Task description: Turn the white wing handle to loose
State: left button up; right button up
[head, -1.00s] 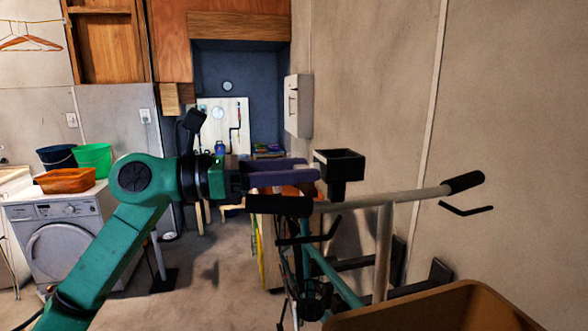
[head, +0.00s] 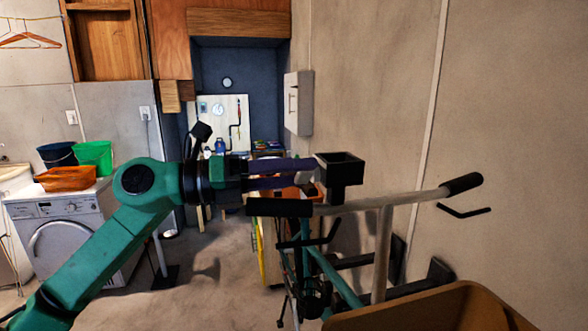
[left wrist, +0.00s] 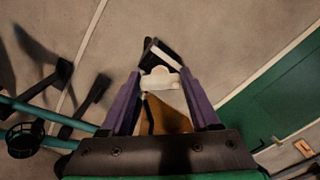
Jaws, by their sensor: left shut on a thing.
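The white wing handle (left wrist: 161,80) shows in the left wrist view between the tips of my purple fingers. My left gripper (left wrist: 160,88) is shut on it. In the head view my left gripper (head: 314,173) reaches in from the left, one finger above the other, with its tips at the black open-topped box (head: 340,168) above the handlebar. The handle is mostly hidden there by the fingers and box. How far the handle is turned I cannot tell. My right gripper is not in view.
The grey handlebar (head: 400,202), with black grips and brake levers, runs just below my fingers. A brown bin (head: 440,305) is at the front right. The wall is on the right. A washing machine (head: 65,235) with an orange basket (head: 68,178) stands at the left.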

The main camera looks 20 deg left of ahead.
pick_arm(q)
jog(key=n+p, duration=0.1)
jog(key=n, duration=0.4)
jog(key=shift+f+n+p, duration=0.1)
jog(key=shift+n+p, duration=0.2)
jog(key=shift+p, duration=0.05)
jog(key=shift+f+n+p, duration=0.15)
jog(key=shift+n+p, duration=0.55)
jog(key=shift+n, duration=1.5)
jog(key=o, duration=1.4)
jog(key=shift+c, duration=0.2)
